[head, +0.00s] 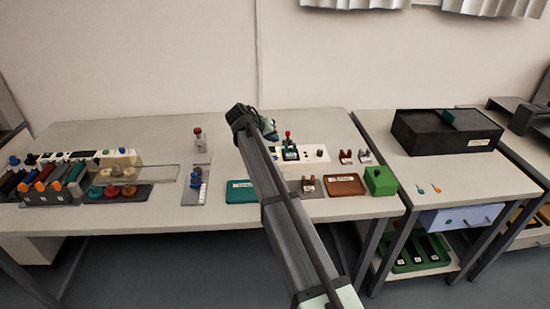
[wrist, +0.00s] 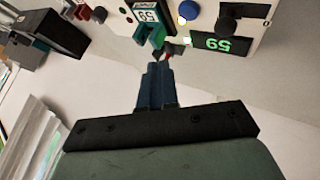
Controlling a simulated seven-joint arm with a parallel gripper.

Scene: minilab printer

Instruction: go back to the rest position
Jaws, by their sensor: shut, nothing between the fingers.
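My gripper (head: 270,131) is at the far end of my arm, above the back middle of the long table. In the wrist view my gripper (wrist: 158,68) points up the picture with its two dark blue fingers together and nothing between them. The fingertips are close to a small teal device (wrist: 148,36) in that view; I cannot tell whether they touch it. My arm hides part of the long table (head: 150,214) in the head view.
A white panel (wrist: 248,14) with a green-lit display stands near the fingertips. A teal tray (head: 240,192), a brown tray (head: 345,184) and a green box (head: 380,180) lie near the front edge. A black box (head: 445,131) stands on the right table.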

